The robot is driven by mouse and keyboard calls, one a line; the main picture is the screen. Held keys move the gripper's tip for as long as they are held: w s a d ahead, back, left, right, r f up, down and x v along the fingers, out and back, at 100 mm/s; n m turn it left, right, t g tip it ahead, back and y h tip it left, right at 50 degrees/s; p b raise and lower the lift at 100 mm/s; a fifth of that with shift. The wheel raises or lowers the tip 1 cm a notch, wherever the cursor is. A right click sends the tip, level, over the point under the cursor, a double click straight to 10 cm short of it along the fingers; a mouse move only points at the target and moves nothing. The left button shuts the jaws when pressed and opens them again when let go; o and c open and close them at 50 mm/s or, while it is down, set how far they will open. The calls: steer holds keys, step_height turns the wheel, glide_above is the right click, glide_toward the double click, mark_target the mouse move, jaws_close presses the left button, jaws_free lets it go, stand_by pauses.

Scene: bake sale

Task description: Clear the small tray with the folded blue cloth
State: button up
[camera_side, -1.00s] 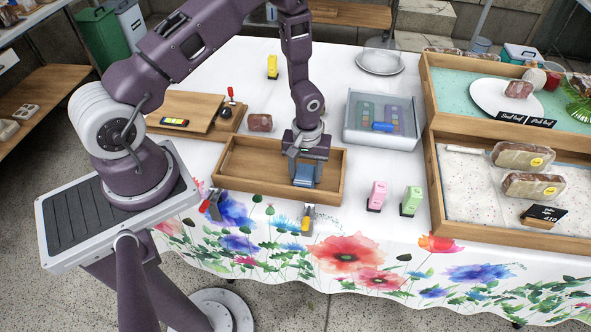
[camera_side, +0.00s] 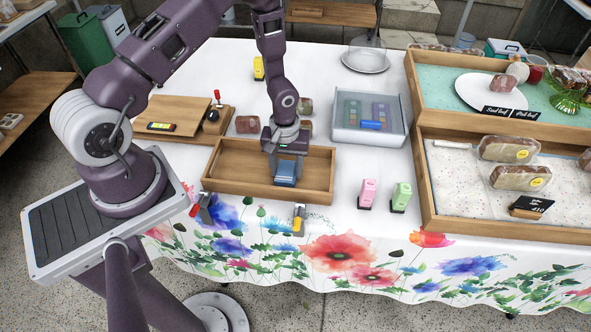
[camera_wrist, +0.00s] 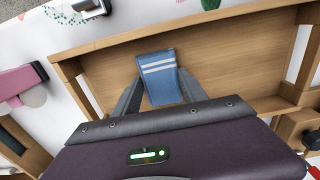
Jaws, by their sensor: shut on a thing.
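The small wooden tray (camera_side: 232,165) lies near the front edge of the table, with raised sides; its floor also shows in the wrist view (camera_wrist: 225,75). The folded blue cloth (camera_side: 286,173) is in the right half of the tray area. In the wrist view the cloth (camera_wrist: 160,75) is blue with pale stripes at one end. My gripper (camera_side: 286,164) points down over the tray and is shut on the cloth, one finger on each side. I cannot tell whether the cloth's underside touches the tray floor. The rest of the visible tray floor is bare.
A grey bin (camera_side: 340,133) with a blue item stands right of the tray. Pink (camera_side: 367,193) and green (camera_side: 401,197) upright items stand in front of it. Wrapped cakes (camera_side: 247,124) lie behind the tray. Clamps (camera_side: 299,219) sit at the table's front edge.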

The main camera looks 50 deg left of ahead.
mark_target(309, 171)
steer(key=shift+s+a, duration=1.35)
steer(key=shift+a, duration=0.65)
steer(key=shift+s+a, duration=1.35)
steer(key=shift+a, duration=0.65)
steer(key=shift+s+a, duration=1.35)
steer(key=shift+a, duration=0.65)
steer(key=shift+w+d, duration=7.05)
steer(key=shift+w, duration=0.05)
steer(key=shift+s+a, duration=7.1)
steer(key=shift+a, duration=0.05)
steer(key=shift+w+d, duration=7.05)
steer(key=shift+w+d+r, duration=0.1)
step_height(309, 171, up, 8)
steer(key=shift+r, duration=0.15)
